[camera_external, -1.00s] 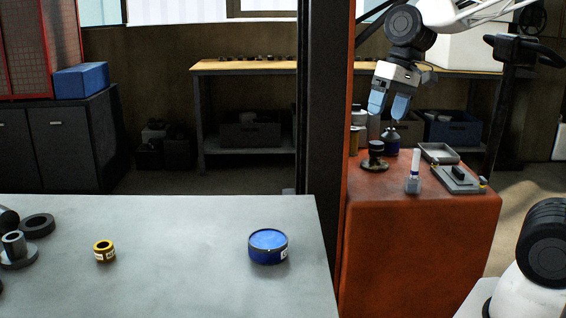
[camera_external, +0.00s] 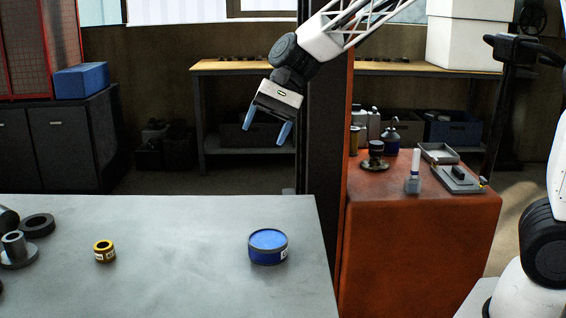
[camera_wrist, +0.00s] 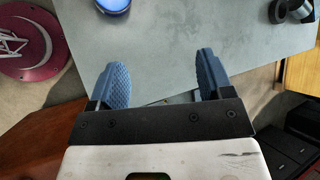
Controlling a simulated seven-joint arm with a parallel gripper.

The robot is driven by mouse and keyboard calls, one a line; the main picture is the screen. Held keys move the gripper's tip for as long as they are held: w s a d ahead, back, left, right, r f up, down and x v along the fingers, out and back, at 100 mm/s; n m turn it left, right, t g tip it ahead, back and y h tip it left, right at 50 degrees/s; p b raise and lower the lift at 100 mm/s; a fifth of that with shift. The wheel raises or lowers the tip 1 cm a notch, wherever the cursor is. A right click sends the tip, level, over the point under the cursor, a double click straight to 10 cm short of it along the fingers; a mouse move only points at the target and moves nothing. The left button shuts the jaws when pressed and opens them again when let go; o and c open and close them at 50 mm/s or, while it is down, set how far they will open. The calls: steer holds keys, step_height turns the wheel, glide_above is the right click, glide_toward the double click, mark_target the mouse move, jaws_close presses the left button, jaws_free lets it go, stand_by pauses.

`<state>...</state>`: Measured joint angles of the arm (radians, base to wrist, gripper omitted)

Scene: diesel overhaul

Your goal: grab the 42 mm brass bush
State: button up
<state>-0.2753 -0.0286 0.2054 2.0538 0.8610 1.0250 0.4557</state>
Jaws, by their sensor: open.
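My gripper (camera_external: 267,132) is open and empty, with two blue fingers pointing down. It is in the air near the dark post, up and to the right of the bush. In the wrist view my gripper (camera_wrist: 165,85) shows its fingers spread apart over the table edge, with nothing between them. The bush cannot be made out in the wrist view.
A blue round tin (camera_external: 268,247) stands on the table right of the bush. Dark metal rings and cylinders (camera_external: 38,226) lie at the table's left edge. A dark vertical post (camera_external: 324,150) rises beside the orange cabinet (camera_external: 420,240). The table between bush and tin is clear.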

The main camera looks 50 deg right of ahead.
steer(key=w+a+f+m+g+y, duration=0.1)
steer(key=w+a+f+m, duration=0.1)
steer(key=w+a+f, duration=0.35)
steer(key=w+a+f+m+y, duration=0.2)
steer(key=w+a, duration=0.1)
steer(key=a, duration=0.6)
steer(key=m+y, duration=0.2)
steer(key=m, duration=0.2)
glide_toward(108, 242)
steer(key=x, duration=0.3)
steer(key=shift+x, duration=1.25)
steer(key=shift+x, duration=2.6)
steer(key=shift+s, duration=0.1)
steer(key=shift+c, duration=0.3)
